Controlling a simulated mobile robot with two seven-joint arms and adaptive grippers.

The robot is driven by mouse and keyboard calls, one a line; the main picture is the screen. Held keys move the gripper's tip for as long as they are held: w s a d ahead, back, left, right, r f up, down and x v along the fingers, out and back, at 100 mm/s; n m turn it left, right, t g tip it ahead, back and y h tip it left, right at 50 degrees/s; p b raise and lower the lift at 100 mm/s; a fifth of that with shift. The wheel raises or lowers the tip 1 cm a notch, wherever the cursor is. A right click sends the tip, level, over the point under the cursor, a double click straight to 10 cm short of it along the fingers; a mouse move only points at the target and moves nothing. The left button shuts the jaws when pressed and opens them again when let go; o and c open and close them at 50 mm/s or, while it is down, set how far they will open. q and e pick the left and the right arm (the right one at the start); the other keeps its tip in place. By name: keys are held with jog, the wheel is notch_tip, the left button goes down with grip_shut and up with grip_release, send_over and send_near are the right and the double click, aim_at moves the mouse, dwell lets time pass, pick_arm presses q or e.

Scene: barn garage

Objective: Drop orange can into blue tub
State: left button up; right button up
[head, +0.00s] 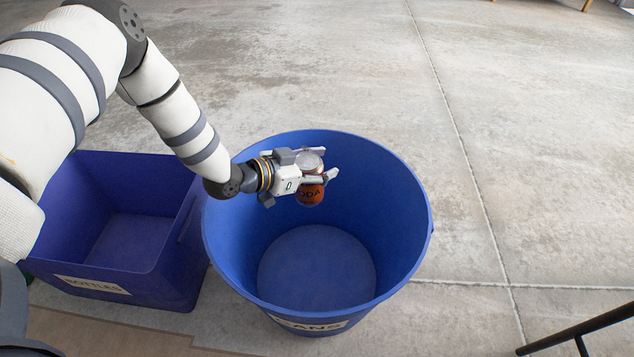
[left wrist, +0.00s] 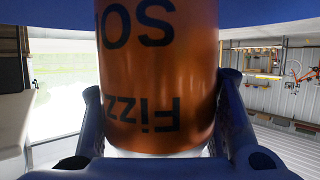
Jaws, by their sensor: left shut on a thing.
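The orange can (head: 310,192) is held between the fingers of my left gripper (head: 320,175), which is shut on it. The can has dark lettering and a silvery end. In the left wrist view the can (left wrist: 158,75) fills the middle, its "Fizz" lettering upside down, with a finger on each side. The tub's visible floor looks empty. My right gripper is not in view.
A rectangular blue bin (head: 160,285) labelled "BOTTLES" stands just left of the tub and looks empty. Bare concrete floor (head: 530,150) lies to the right and behind. A dark metal bar (head: 585,328) shows at the lower right.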

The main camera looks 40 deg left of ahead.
pick_arm(q)
notch_tip(320, 180, down, 5)
jog(key=b, duration=0.3)
jog(key=shift+f, duration=0.1)
jog(key=shift+r, duration=0.2)
jog(key=o, duration=1)
jog(key=v, duration=1.2)
